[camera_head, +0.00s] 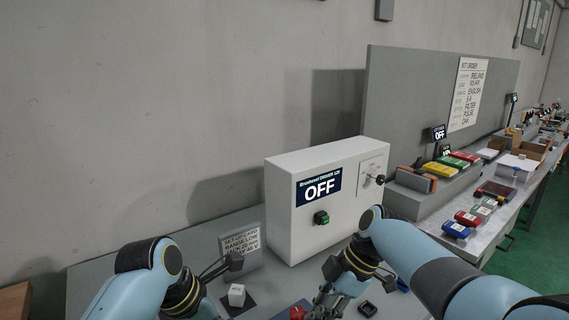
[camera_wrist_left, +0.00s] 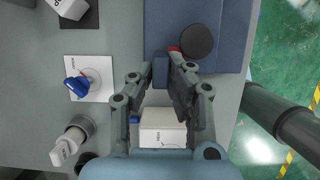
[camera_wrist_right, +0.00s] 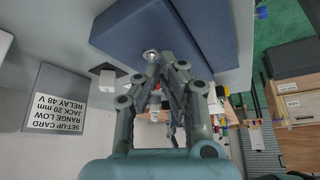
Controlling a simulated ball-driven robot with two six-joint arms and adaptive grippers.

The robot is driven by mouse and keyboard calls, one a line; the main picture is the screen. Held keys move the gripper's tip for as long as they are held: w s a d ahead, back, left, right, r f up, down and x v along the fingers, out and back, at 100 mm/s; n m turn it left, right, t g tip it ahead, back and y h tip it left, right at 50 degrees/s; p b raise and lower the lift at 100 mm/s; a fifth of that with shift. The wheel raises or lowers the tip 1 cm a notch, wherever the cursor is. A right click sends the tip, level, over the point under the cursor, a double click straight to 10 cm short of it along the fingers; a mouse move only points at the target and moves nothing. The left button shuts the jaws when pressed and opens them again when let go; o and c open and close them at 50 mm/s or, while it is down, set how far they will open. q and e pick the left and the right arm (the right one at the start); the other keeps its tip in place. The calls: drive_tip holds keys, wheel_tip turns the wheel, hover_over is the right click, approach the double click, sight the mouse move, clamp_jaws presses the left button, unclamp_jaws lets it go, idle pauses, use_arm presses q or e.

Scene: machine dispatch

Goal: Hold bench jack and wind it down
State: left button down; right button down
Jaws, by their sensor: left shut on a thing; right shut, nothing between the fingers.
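What looks like the bench jack, with a dark round top (camera_wrist_left: 197,41) and a red part (camera_wrist_left: 173,49), stands on the blue mat (camera_wrist_left: 225,50) in the left wrist view. My left gripper (camera_wrist_left: 170,72) is shut at its red part; the grip itself is partly hidden by the fingers. A red piece (camera_head: 297,312) shows at the bottom edge of the head view. My right gripper (camera_wrist_right: 160,68) is shut and empty beside the mat (camera_wrist_right: 170,25). A small silver round piece (camera_wrist_right: 151,55) shows at its fingertips; whether they touch I cannot tell.
A white box with an OFF display (camera_head: 320,188) stands behind my grippers. A set-up card (camera_head: 240,246) leans to its left, behind a white block (camera_head: 236,295). A blue-handled switch (camera_wrist_left: 76,87) and a white labelled box (camera_wrist_left: 162,127) lie near my left gripper.

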drive_tip(key=shift+w+a, duration=0.1)
drive_tip(key=shift+a, duration=0.25)
idle(0.3)
drive_tip(key=shift+w, duration=0.2)
drive_tip(key=shift+w+r, duration=0.1)
drive_tip(key=shift+w, duration=0.6)
drive_tip(key=shift+w+a, duration=0.1)
drive_tip(key=shift+w, duration=0.05)
idle(0.4)
drive_tip(key=shift+w+d, duration=0.25)
drive_tip(key=shift+d, duration=0.05)
drive_tip(key=shift+w+r, duration=0.15)
drive_tip(key=shift+r, duration=0.05)
drive_tip(key=shift+s+d+r, duration=0.1)
drive_tip(key=shift+r, duration=1.25)
drive_tip(key=shift+s+r, duration=0.1)
drive_tip(key=shift+r, duration=1.25)
